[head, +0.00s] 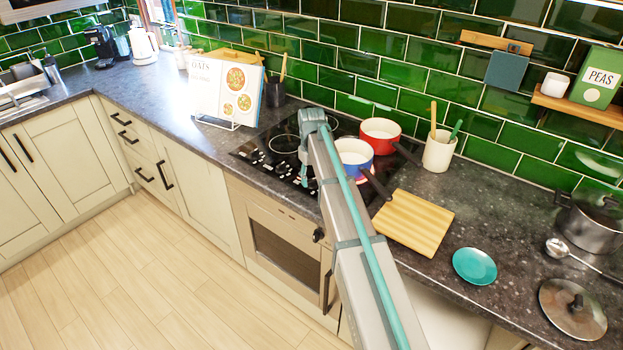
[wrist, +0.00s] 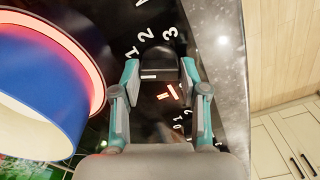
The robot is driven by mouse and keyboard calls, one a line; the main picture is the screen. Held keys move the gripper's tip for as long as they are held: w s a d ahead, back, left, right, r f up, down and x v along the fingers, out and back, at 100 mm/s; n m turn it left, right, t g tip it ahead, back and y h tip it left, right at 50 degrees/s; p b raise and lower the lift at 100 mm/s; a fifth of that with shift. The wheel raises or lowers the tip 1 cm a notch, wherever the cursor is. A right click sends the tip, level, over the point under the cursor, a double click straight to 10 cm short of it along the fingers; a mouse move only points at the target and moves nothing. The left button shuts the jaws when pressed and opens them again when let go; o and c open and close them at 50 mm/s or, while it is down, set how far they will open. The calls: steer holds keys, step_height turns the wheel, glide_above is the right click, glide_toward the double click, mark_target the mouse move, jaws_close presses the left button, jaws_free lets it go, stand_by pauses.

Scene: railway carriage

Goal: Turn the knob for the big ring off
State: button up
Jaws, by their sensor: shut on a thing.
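In the wrist view a black knob (wrist: 161,62) with a white line on it stands among white numbers on the black hob. My gripper (wrist: 159,74) is shut on this knob, one teal finger on each side. A red lit mark (wrist: 172,92) shows just below the knob. A blue pot (wrist: 45,95) fills the left side, with a red glowing ring (wrist: 92,60) along its edge. In the head view the blue pot (head: 354,160) stands on the hob (head: 262,150) beside my arm. My arm hides much of the hob there, and the held knob cannot be made out.
A red pan (head: 381,134) stands behind the blue pot, and their dark handles point right. A cookbook on a stand (head: 225,95) is left of the hob. A wooden board (head: 413,222) and utensil pot (head: 438,152) lie to the right. The floor in front is clear.

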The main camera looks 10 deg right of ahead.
mark_target(311, 180)
steer(key=n, duration=0.4)
steer(key=shift+n, duration=0.4)
stand_by(0.4)
steer(key=o, duration=1.1)
steer(key=shift+o, duration=0.2)
step_height(311, 180, up, 12)
